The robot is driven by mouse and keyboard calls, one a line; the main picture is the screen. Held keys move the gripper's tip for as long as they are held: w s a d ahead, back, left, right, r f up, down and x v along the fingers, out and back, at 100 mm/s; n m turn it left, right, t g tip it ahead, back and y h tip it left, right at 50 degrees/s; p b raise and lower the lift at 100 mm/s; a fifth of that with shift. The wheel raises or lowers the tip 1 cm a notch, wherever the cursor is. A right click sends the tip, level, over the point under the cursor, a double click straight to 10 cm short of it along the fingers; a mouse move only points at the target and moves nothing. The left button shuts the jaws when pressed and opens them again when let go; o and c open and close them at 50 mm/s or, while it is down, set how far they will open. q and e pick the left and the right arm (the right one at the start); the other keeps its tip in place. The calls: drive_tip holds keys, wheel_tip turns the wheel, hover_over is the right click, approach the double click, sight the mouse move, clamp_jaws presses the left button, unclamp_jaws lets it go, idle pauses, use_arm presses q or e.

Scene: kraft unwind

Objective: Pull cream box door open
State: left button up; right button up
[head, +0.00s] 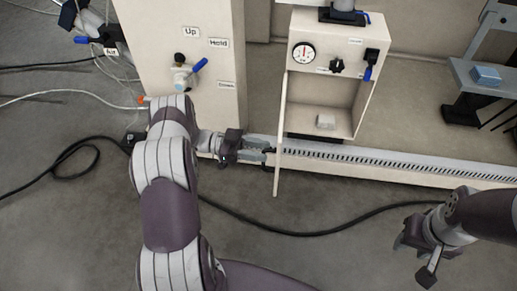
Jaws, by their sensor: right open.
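The cream box (362,48) has a gauge and a dark knob on its upper front. Its door (278,172) stands swung out from the left side of the lower compartment and is seen almost edge-on. The compartment is exposed, and a small pale block (326,121) lies inside. My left gripper (268,152) is just left of the door, its fingertips close to the door's outer face. I cannot tell whether they touch it or how far apart they are. My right gripper (412,257) is open and empty above the floor at the lower right, away from the box.
A cream panel (218,62) with a blue-handled valve stands left of the box. A slotted rail (400,162) runs along the floor below it. Black cable (330,233) crosses the floor. A grey stand holds a blue block (486,75) at right. The front floor is mostly clear.

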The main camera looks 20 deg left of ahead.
use_arm(q)
drive_tip(key=shift+s, duration=0.1)
drive_tip(key=p+v, duration=0.1)
drive_tip(key=v, duration=1.1)
drive_tip(key=shift+a+p, duration=0.35)
